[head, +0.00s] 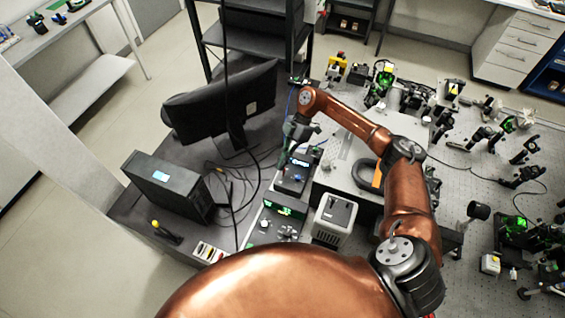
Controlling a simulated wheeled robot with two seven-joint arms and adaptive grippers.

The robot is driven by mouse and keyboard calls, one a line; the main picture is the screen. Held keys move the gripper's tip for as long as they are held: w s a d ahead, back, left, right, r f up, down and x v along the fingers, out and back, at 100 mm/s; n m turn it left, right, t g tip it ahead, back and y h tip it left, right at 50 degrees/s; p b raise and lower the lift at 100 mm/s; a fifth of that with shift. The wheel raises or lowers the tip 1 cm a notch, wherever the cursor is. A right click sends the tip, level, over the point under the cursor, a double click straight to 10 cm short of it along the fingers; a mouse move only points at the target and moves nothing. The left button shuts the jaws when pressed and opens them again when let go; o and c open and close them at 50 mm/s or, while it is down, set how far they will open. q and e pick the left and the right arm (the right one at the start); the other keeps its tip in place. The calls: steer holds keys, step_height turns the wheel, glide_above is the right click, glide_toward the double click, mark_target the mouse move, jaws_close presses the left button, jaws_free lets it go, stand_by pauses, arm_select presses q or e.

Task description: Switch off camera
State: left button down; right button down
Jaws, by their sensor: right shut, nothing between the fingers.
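My right arm, copper coloured, reaches up and over the bench, and its gripper (287,148) points down at the left side of the bench. The gripper is shut and empty, small in view, just above a black instrument (294,176) with a small lit blue display. I cannot tell whether it touches the instrument. No thing is clearly recognisable as the camera, and no switch can be made out at this size. My left gripper is not in view.
A pale grey box (334,219) and a green-lit readout (284,207) stand nearer. Several optical mounts crowd the perforated table (470,187) to the right.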

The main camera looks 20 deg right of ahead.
steer(key=shift+s+a+r+p, duration=0.1)
steer(key=shift+a+r+p, duration=0.15)
steer(key=shift+a+p, duration=0.15)
step_height(320, 180, up, 9)
steer(key=w+d, duration=0.2)
steer(key=shift+d+f, duration=0.2)
steer(key=shift+w, duration=0.1)
